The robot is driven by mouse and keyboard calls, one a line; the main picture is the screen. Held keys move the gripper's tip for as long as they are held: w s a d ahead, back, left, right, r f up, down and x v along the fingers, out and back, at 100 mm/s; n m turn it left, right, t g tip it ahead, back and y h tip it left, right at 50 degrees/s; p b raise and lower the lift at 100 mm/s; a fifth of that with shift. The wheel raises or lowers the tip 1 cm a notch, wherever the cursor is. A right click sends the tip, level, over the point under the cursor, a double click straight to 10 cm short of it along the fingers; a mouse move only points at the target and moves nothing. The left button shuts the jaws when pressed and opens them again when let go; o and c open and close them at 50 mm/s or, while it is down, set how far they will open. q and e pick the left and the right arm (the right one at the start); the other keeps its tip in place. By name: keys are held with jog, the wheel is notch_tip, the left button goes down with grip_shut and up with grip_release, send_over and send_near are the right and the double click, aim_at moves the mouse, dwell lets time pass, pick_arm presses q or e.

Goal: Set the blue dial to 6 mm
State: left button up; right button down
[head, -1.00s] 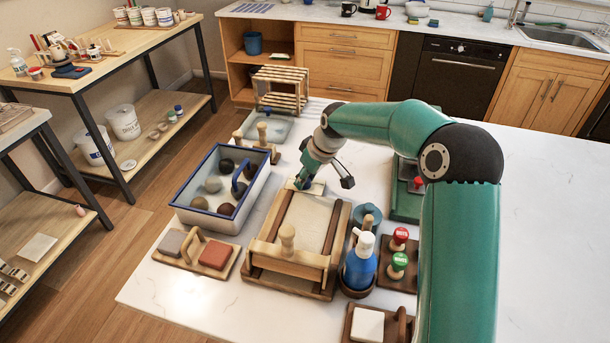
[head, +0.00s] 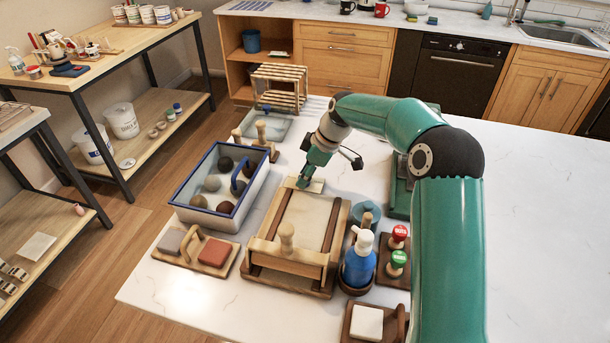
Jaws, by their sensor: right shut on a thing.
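The slab roller (head: 305,225) is a wooden frame with a pale bed and a roller with a knob at its near end. It lies in the middle of the white table. My right gripper (head: 304,183) reaches down to the light plate (head: 315,186) at the roller's far end. Its jaws are shut on the blue dial there, which the fingers almost wholly hide. The dial's marks and its setting are too small to read. My left gripper is not in view.
A blue-rimmed tray (head: 222,190) of clay balls stands left of the roller. A blue bottle (head: 359,262) and red and green stamps (head: 399,234) stand on its right. A sponge board (head: 197,249) lies front left. The table's far right is clear.

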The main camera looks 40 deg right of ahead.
jog(key=c, duration=0.8)
grip_release()
jog(key=v, duration=0.7)
jog(key=shift+r, duration=0.15)
jog(key=shift+x, duration=3.6)
